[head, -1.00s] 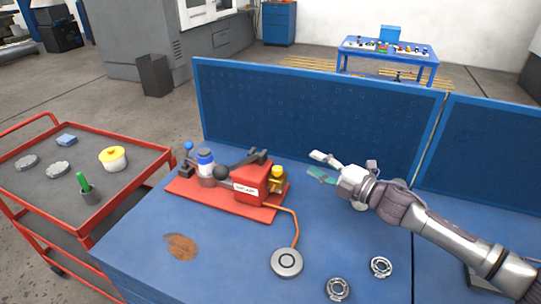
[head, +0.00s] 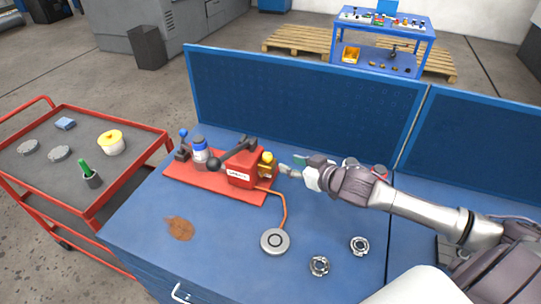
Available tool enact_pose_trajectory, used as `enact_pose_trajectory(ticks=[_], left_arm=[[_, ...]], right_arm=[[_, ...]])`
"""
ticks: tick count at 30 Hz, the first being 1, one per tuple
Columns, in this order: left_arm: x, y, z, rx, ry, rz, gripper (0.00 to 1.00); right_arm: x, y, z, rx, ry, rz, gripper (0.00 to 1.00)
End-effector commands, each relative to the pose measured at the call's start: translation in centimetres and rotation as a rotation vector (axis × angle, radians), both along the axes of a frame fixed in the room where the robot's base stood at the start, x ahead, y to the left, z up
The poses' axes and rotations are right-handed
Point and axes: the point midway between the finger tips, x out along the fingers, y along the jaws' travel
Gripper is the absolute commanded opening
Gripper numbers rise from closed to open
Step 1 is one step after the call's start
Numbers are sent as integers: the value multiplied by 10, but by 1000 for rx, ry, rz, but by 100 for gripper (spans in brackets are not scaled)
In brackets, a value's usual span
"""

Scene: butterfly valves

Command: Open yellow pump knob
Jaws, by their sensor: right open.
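The yellow pump knob (head: 267,158) sits on the right end of the red pump (head: 243,167), which stands on a red base plate (head: 215,186) on the blue workbench (head: 217,238). My right gripper (head: 292,166) is open, just right of the yellow knob. One pale fingertip is close to the knob; whether it touches cannot be told. The other finger, with a green pad, is farther back. My left gripper does not show.
A black-knobbed lever (head: 214,164) and a blue-capped bottle (head: 199,150) stand left of the pump. A round pedal (head: 275,241) and two metal rings (head: 319,266) lie in front. A blue panel (head: 300,105) rises behind. A red cart (head: 150,150) stands left.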

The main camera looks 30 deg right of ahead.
Motion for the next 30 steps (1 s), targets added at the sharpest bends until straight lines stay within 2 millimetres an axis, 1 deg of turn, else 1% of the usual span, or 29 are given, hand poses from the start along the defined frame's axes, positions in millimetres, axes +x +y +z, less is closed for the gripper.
enact_pose_trajectory(ticks=[1, 9, 12, 15, 21, 29, 30], left_arm=[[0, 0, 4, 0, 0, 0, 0], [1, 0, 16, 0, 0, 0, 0], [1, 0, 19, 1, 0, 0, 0], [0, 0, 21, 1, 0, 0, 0], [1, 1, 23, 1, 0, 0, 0], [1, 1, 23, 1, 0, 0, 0], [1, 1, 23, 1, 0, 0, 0]], right_arm=[[9, 2, 0, 3, -3, -2, 42], [54, 12, -18, 2, -3, 0, 42], [69, 17, -25, 0, -3, 1, 42], [80, 19, -31, 0, -1, 0, 42], [90, 21, -37, -1, -1, 2, 42], [91, 22, -39, -2, -1, 2, 42], [91, 22, -39, -2, -1, 2, 40]])
